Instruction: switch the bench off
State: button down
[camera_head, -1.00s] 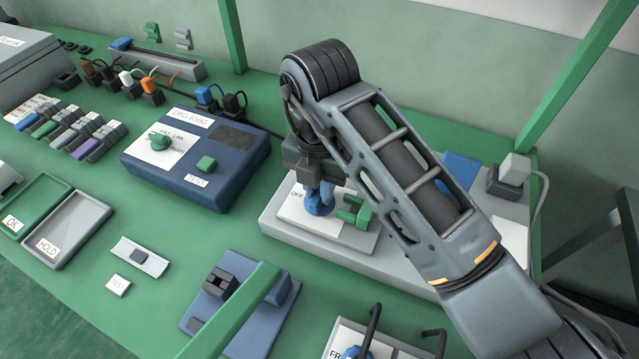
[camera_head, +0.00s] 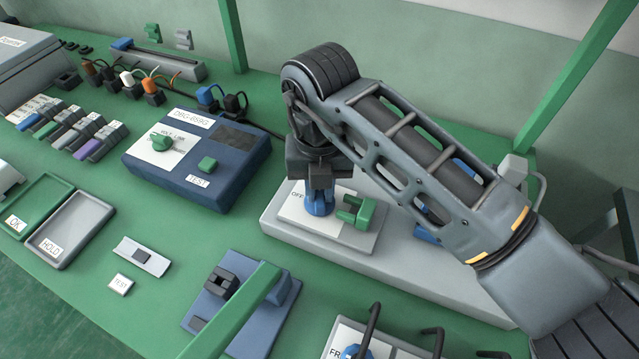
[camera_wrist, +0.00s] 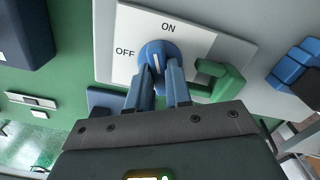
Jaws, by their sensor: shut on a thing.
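The blue rotary switch (camera_wrist: 162,52) sits on a white plate (camera_wrist: 112,70) with printed ON and OFF labels. In the wrist view its white mark runs roughly up the picture; I cannot tell exactly which label it points to. My gripper (camera_wrist: 160,80) is shut on the switch, one blue finger on each side. In the head view the switch (camera_head: 319,206) shows under my gripper (camera_head: 320,192), on the pale grey bench unit (camera_head: 300,237). A green bracket (camera_head: 357,212) stands just right of the switch, close to the fingers; it also shows in the wrist view (camera_wrist: 217,80).
A blue test box (camera_head: 190,165) with a green knob stands left of my gripper. A blue fixture (camera_head: 235,300) and a green bar (camera_head: 232,312) are in front. Grey and green trays (camera_head: 70,230) lie at left. My forearm covers much of the bench unit.

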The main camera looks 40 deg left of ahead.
aim_at(320, 193)
jog(key=n+b, duration=0.2)
jog(key=n, duration=0.4)
jog(key=shift+w, duration=0.1)
jog(key=n+b, duration=0.3)
jog(key=n, duration=0.1)
jog(key=shift+n, duration=0.3)
jog(key=shift+n+b, duration=0.55)
jog(key=shift+n, duration=0.45)
jog(key=c, duration=1)
grip_release()
jog(key=shift+c, duration=0.2)
jog(key=shift+r, duration=0.1)
notch_tip(320, 193, up, 8)
jog(key=shift+f+b, duration=0.15)
jog(key=shift+b, duration=0.25)
